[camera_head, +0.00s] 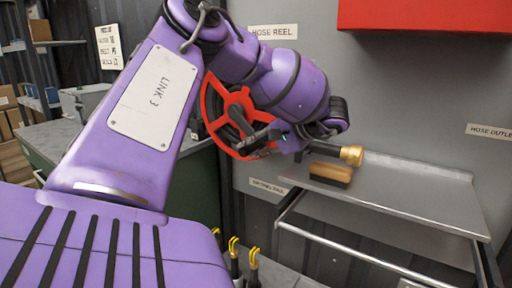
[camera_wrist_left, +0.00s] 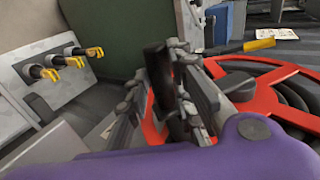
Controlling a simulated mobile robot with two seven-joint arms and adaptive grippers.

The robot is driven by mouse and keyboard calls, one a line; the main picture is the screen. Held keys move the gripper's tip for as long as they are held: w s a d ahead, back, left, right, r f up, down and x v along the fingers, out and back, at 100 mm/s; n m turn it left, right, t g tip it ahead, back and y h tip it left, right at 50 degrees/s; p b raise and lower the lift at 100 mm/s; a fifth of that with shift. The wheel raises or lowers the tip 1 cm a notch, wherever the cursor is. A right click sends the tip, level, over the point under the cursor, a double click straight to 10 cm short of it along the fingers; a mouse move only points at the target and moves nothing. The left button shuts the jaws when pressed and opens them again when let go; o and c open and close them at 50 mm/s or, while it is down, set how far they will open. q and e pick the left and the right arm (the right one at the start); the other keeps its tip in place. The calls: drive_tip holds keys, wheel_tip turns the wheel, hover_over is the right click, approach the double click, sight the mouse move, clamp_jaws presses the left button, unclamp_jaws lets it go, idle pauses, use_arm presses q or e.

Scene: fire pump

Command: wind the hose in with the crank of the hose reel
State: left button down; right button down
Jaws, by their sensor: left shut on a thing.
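The hose reel (camera_head: 214,102) has a red spoked wheel on the grey wall panel, under the HOSE REEL label. Black hose shows behind the spokes, and my left arm covers part of the wheel. My left gripper (camera_head: 278,137) is at the right front of the wheel. In the left wrist view its fingers (camera_wrist_left: 175,100) are shut on a dark upright handle, the crank handle (camera_wrist_left: 157,75). The red wheel (camera_wrist_left: 265,103) fills the right of that view. The crank's arm is partly hidden by the fingers. My right gripper does not show.
A grey shelf (camera_head: 400,185) juts out at right, with a brush (camera_head: 330,174) and a brass fitting (camera_head: 352,155) at its left end. A metal rail (camera_head: 340,248) runs below. Yellow-topped fittings (camera_head: 234,246) stand low in the middle. A red box (camera_head: 425,14) hangs above.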

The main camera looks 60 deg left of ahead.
use_arm(q)
drive_tip(key=shift+s+d+f+h, duration=0.1)
drive_tip(key=shift+s+f+h, duration=0.05)
drive_tip(key=shift+f, duration=0.4)
drive_tip(key=shift+s+d+f+h, duration=0.1)
drive_tip(key=shift+s+f+h, duration=0.05)
drive_tip(key=shift+f, duration=0.35)
drive_tip(key=c, duration=1.7)
unclamp_jaws()
drive_tip(key=shift+a+f, duration=0.1)
drive_tip(key=shift+a, duration=0.05)
drive_tip(key=shift+o, duration=0.8)
drive_tip(key=shift+w+a+f, duration=0.1)
drive_tip(key=shift+w+a, duration=0.05)
drive_tip(key=shift+a, duration=0.1)
drive_tip(key=shift+r, duration=0.25)
drive_tip(key=v, duration=1.2)
drive_tip(key=shift+w+f, duration=0.15)
